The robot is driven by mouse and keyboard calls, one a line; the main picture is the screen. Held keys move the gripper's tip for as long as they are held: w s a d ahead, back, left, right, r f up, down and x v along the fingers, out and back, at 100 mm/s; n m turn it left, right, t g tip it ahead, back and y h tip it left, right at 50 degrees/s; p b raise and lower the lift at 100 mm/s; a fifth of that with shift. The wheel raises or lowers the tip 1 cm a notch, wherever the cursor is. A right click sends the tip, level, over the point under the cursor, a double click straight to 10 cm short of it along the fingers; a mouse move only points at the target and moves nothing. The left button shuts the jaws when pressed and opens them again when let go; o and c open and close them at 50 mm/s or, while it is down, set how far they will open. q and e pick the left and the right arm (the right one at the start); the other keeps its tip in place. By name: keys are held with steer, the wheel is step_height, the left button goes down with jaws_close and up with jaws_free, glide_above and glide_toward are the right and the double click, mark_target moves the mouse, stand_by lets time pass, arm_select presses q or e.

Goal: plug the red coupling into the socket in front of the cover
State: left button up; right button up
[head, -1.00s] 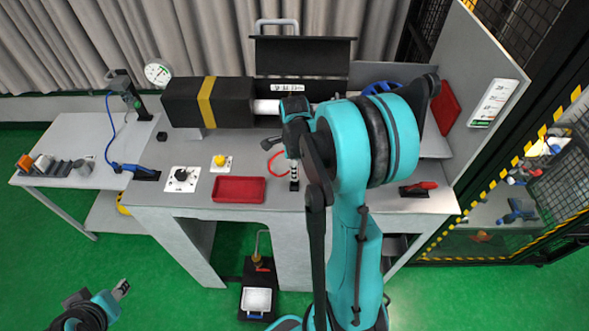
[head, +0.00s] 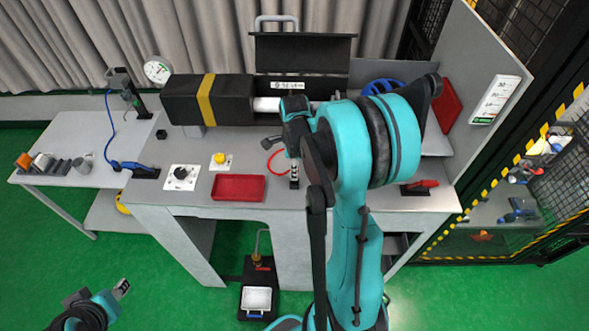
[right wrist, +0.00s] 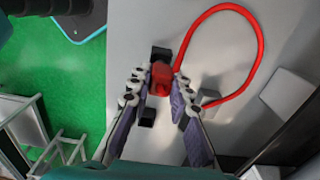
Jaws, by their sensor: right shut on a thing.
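My right gripper (right wrist: 158,88) is shut on the red coupling (right wrist: 161,76), which sits between its fingertips in the right wrist view. A red hose (right wrist: 262,45) loops away from the coupling. A small dark block (right wrist: 160,53) shows just past the coupling and another (right wrist: 147,118) lies nearer; I cannot tell which is the socket or whether the coupling touches either. In the head view the right gripper (head: 294,176) is low over the bench, partly hidden by my arm. The black cover (head: 303,58) stands raised at the back. My left gripper (head: 121,289) hangs over the floor, away from the bench.
A red tray (head: 238,188), a yellow button (head: 221,159) and a black knob (head: 181,174) are on the bench (head: 330,203) left of the right gripper. A black cylinder with a yellow band (head: 208,100) lies behind them. A side panel (head: 478,75) bounds the right.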

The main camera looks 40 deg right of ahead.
steer(key=shift+f, duration=0.15)
steer(key=shift+f+b, duration=1.3)
steer(key=shift+b, duration=0.1)
steer(key=shift+f+b, duration=0.25)
steer(key=shift+b, duration=0.05)
steer(key=o, duration=0.9)
steer(key=shift+o, duration=0.2)
steer(key=shift+r, duration=0.1)
step_height(320, 180, up, 12)
steer(key=shift+f, duration=0.1)
